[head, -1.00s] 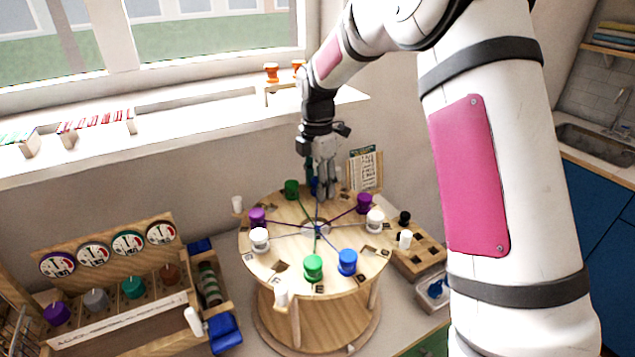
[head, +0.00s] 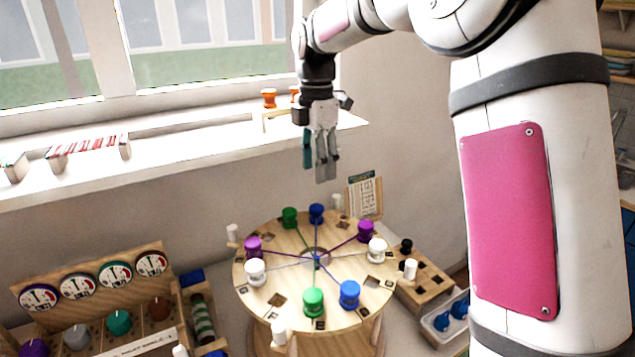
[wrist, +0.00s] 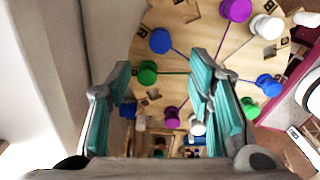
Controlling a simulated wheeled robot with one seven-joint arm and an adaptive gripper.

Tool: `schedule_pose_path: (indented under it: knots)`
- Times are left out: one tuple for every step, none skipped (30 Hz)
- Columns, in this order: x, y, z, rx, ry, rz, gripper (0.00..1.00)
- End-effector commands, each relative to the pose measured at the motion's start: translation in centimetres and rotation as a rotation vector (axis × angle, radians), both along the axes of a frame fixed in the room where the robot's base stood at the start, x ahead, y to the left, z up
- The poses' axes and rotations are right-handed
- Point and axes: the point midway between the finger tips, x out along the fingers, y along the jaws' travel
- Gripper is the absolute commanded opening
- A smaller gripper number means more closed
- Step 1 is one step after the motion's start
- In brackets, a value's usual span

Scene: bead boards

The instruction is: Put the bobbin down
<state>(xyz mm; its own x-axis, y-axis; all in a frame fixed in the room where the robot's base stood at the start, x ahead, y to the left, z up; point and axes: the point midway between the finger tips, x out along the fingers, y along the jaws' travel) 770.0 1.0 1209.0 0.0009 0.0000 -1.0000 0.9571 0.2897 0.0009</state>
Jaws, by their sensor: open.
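Several bobbins stand upright around the round wooden board (head: 296,236), with threads running to its hub. The blue bobbin (head: 316,213) stands at the board's back edge, beside a green bobbin (head: 289,217); in the wrist view this blue bobbin (wrist: 160,40) is at upper centre-left, ahead of the fingers. My gripper (head: 320,172) hangs above and behind the board's back edge, fingers pointing down. It is open and empty, clear of the bobbins. In the wrist view its teal finger pads (wrist: 165,85) are spread apart with nothing between them.
A rack with dials (head: 97,283) stands at the left. A wooden block with holes (head: 425,283) and a blue-filled tray (head: 446,318) are right of the board. A card stand (head: 365,197) is behind it. The window sill (head: 190,150) runs along the back.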

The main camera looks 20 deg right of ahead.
Motion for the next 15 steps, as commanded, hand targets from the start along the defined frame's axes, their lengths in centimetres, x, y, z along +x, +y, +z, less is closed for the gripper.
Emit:
schedule_pose_path:
  knots:
    - [-0.1, 0.0, 0.3, 0.0, -0.002, -0.004, 0.47]
    - [-0.2, 0.0, 0.6, -0.002, -0.004, -0.011, 0.47]
    - [-0.5, 0.1, 0.9, -0.004, -0.008, -0.026, 0.47]
    - [-0.9, 0.1, 1.2, -0.005, -0.013, -0.044, 0.47]
    - [-1.3, 0.2, 1.5, -0.008, -0.019, -0.066, 0.47]
    - [-2.0, 0.2, 2.0, -0.012, -0.031, -0.106, 0.47]
    - [-2.6, 0.3, 2.5, -0.013, -0.042, -0.142, 0.47]
    - [-3.4, 0.3, 3.0, -0.016, -0.052, -0.183, 0.47]
    - [-4.4, 0.3, 3.6, -0.018, -0.068, -0.242, 0.47]
    - [-5.3, 0.4, 4.0, -0.019, -0.082, -0.29, 0.47]
    - [-6.2, 0.4, 4.4, -0.018, -0.094, -0.338, 0.47]
    - [-7.3, 0.4, 4.9, -0.017, -0.112, -0.404, 0.47]
    - [-8.2, 0.4, 5.2, -0.014, -0.125, -0.453, 0.47]
    - [-9.1, 0.4, 5.5, -0.011, -0.137, -0.501, 0.47]
    - [-10.3, 0.4, 5.9, -0.005, -0.155, -0.566, 0.47]
